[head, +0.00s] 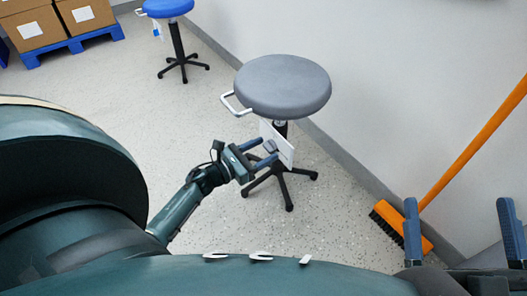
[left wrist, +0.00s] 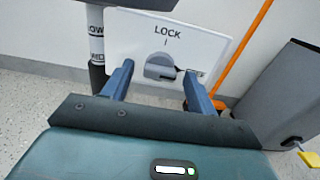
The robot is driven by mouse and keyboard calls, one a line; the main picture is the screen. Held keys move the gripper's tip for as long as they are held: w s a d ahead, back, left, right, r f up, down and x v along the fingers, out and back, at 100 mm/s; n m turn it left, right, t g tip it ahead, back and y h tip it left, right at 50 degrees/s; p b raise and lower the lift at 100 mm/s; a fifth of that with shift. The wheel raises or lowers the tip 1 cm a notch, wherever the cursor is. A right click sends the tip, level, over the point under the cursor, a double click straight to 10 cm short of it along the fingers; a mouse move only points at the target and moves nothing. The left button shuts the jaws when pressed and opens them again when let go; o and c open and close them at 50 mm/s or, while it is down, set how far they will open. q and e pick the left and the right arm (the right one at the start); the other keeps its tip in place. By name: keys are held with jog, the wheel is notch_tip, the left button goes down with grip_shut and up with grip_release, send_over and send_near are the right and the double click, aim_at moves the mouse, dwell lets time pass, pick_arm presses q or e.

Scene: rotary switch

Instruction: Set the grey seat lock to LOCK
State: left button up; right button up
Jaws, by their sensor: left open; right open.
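The grey stool (head: 282,88) stands by the wall, with a white plate (head: 288,152) under its seat. In the left wrist view the plate (left wrist: 210,45) reads LOCK at the top, with a short tick below the word. A grey rotary knob (left wrist: 158,66) sits in its middle. The knob's dark bar lies roughly sideways, towards a label at right that my finger partly hides. My left gripper (head: 264,154) is open in front of the plate, its fingers either side of the knob, apart from it. My right gripper (head: 462,225) is open and empty at lower right.
A blue stool (head: 168,8) stands further back. Boxes (head: 38,28) sit on a blue pallet (head: 75,45) at upper left. An orange broom (head: 470,155) leans on the wall near my right gripper. The floor left of the grey stool is clear.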

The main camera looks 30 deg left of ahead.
pick_arm(q)
jog(key=shift+w+d, duration=0.15)
jog(key=shift+w, duration=0.2)
jog(key=shift+c, duration=0.2)
jog(key=c, duration=0.9)
